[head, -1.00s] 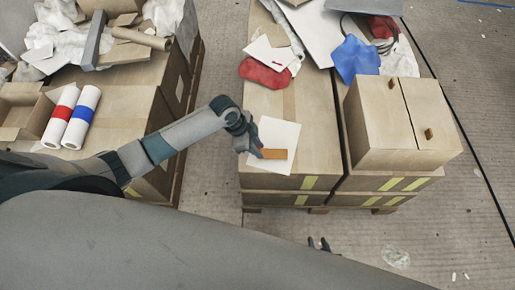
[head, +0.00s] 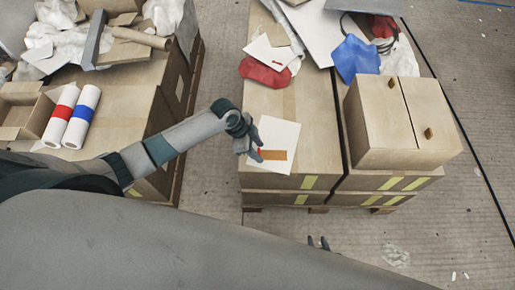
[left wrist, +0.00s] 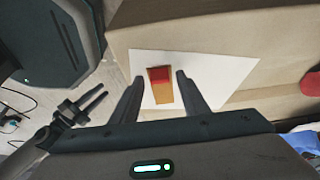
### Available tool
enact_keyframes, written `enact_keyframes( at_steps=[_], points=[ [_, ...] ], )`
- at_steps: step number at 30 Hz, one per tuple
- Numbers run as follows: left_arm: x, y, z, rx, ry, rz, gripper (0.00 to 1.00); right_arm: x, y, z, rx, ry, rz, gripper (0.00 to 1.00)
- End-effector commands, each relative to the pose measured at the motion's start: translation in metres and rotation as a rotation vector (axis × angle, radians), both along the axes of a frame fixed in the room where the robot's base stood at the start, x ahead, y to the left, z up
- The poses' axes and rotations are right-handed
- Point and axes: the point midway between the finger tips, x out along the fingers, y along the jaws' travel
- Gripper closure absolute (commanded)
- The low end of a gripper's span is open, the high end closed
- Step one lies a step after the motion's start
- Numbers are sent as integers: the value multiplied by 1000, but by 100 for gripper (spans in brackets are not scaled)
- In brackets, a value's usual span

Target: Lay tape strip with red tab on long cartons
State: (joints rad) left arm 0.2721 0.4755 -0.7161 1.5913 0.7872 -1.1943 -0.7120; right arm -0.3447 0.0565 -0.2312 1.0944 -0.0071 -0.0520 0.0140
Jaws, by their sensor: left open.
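The tape strip (head: 275,155) is orange-brown with a red tab at its left end. It lies flat on a white sheet (head: 283,134) on top of the long carton (head: 309,120). The strip (left wrist: 163,98) and its red tab (left wrist: 159,74) also show in the left wrist view. My left gripper (head: 256,152) is at the tab end. In the left wrist view its fingers (left wrist: 159,78) are apart, one on each side of the tab, touching nothing visible. My right gripper (head: 318,243) shows only as two separated fingertips at the bottom, empty.
A taller carton (head: 383,126) stands to the right of the sheet. A red cloth (head: 265,71) and a blue cloth (head: 355,59) lie behind. Red- and blue-banded rolls (head: 82,117) lie on the left stack. A floor gap separates the two stacks.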

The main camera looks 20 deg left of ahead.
Motion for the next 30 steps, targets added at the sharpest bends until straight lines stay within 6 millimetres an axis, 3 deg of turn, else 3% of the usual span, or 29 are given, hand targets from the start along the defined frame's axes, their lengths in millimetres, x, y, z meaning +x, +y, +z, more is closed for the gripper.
enact_keyframes(
  at_steps=[8,24,30],
  points=[
    [-1,8,20,0,-1,-1,59,-3,1,0,2,-1,0,69],
    [-11,39,100,0,-1,-1,59,-2,1,-2,1,3,1,69],
    [-13,44,112,0,0,0,59,1,1,-1,-1,7,2,69]
  ],
)
